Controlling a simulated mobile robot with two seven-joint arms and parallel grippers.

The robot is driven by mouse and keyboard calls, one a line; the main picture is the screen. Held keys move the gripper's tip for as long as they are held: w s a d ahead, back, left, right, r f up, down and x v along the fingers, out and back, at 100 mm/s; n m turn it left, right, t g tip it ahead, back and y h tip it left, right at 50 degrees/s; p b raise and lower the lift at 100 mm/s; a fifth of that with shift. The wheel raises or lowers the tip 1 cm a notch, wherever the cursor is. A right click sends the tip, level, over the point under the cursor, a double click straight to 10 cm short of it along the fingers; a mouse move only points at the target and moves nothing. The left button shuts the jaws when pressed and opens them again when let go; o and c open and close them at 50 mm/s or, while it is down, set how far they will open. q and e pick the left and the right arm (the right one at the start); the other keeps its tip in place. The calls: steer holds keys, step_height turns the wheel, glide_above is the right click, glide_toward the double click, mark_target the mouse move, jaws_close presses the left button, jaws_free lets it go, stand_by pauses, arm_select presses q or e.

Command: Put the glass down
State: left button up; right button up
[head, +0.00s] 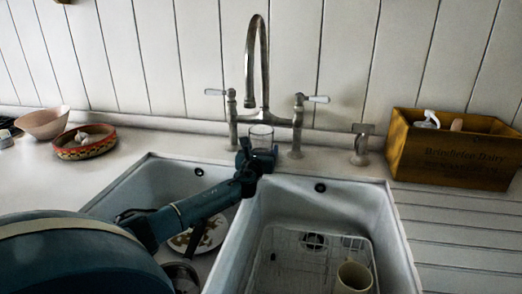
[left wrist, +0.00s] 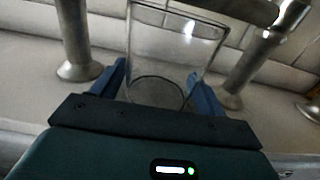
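The clear glass (head: 262,131) is in front of the tap, above the back of the divider between the two basins. My left gripper (head: 258,153) reaches in from the left and is at the glass. In the left wrist view, the glass (left wrist: 172,50) stands between the two blue fingers of my left gripper (left wrist: 160,85), with a finger against each side. I cannot tell from these views whether its base touches the ledge. My right gripper is not in view.
The bridge tap (head: 251,75) rises just behind the glass. The right basin holds a wire rack (head: 290,262) and a cream mug (head: 353,277). The left basin holds a patterned plate (head: 207,237). A wooden box (head: 455,155) stands right; bowls (head: 85,142) stand left. The ribbed drainboard (head: 460,225) is clear.

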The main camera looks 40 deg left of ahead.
arm_select(q)
steer(key=shift+o, duration=1.4)
steer(key=shift+r, duration=0.1)
